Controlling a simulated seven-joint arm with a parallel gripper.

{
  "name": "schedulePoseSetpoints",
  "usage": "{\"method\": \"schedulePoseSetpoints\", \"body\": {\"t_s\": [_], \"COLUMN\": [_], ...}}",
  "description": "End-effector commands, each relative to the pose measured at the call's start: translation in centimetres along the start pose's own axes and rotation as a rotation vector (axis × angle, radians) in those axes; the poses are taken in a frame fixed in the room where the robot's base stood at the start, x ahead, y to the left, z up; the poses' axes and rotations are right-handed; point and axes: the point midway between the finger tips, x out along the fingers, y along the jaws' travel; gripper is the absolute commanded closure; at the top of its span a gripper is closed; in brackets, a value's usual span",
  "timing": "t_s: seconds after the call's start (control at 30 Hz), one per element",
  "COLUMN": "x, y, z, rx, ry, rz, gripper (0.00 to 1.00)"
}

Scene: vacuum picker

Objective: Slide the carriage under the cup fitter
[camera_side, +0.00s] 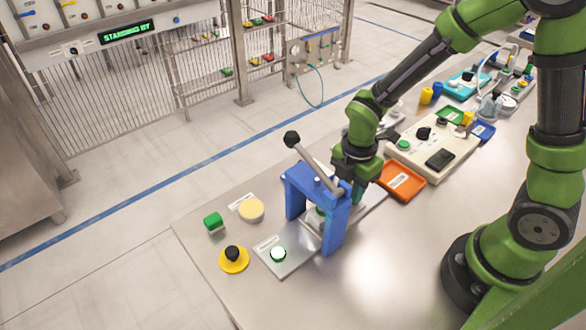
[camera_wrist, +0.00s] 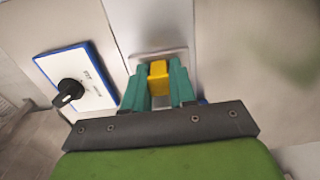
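The cup fitter appears to be the blue press frame (camera_side: 336,228), with a lever ending in a black knob (camera_side: 292,138). It stands on a grey metal base plate (camera_side: 295,258). In the wrist view the two teal fingers of my gripper (camera_wrist: 159,82) are closed against both sides of a yellow block (camera_wrist: 158,78), which looks like the carriage's handle. The carriage itself is mostly hidden in the side view, and I cannot tell how far under the fitter it sits.
An orange tray (camera_side: 402,181) is to the right. A black rotary switch (camera_wrist: 68,92) shows in the wrist view.

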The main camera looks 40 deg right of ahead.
Motion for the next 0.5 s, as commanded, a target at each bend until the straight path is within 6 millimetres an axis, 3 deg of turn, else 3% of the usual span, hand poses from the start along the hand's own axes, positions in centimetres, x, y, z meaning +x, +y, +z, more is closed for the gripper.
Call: {"method": "schedulePoseSetpoints", "body": {"t_s": [0.1,0.33,0.5], "x": [0.0,0.0,-0.1], "y": [0.0,0.0,0.0], "z": [0.0,-0.1,-2.4], "rx": [0.000,0.000,-0.004], "ry": [0.000,0.000,0.001], "rz": [0.000,0.000,-0.001], "gripper": [1.00,1.00,1.00]}}
